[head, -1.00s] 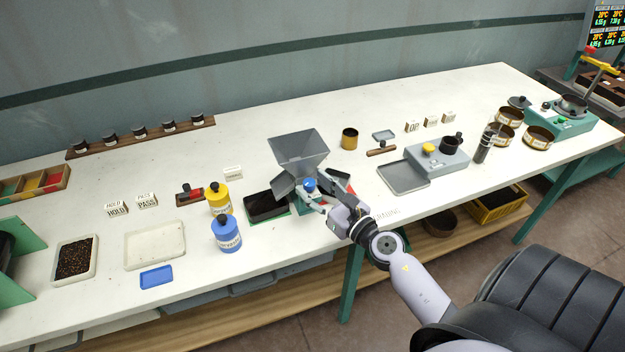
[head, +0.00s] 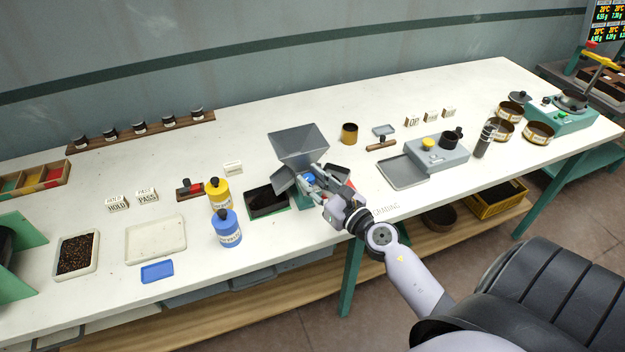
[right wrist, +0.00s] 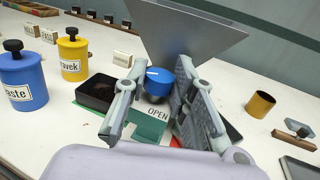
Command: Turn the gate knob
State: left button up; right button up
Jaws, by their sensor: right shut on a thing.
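The gate knob (right wrist: 160,78) is blue with a white mark line on its top. It sits on the front of the grey hopper device (head: 297,142), above a green plate marked OPEN (right wrist: 150,127). My right gripper (head: 308,181) is at the knob, and in the right wrist view (right wrist: 158,88) its two fingers stand on either side of it, shut on it. In the head view the fingers largely cover the knob. My left gripper does not show.
A black tray (head: 283,208) lies left of the hopper base. A yellow bottle (head: 219,198) and a blue bottle (head: 227,232) stand further left. A grey machine with a tray (head: 448,154) is to the right. The table (head: 350,220) has free room in front of that machine.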

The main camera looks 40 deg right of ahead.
grip_shut()
jog(key=shift+a+r+m+h+p, duration=0.15)
jog(key=shift+m+h+p, duration=0.55)
jog(key=shift+h+p, duration=0.35)
jog(key=shift+a+m+h+p, duration=0.1)
jog(key=shift+m+h+p, duration=0.55)
jog(key=shift+h, duration=0.5)
jog(key=shift+m+g+h+p, duration=0.35)
jog(key=shift+m+h, duration=0.3)
jog(key=shift+h, duration=0.25)
jog(key=shift+a+m+g+h, duration=0.15)
jog(key=shift+m+g+h, duration=0.2)
jog(key=shift+m+h, duration=0.65)
jog(key=shift+h+p, duration=0.3)
jog(key=shift+h, duration=0.3)
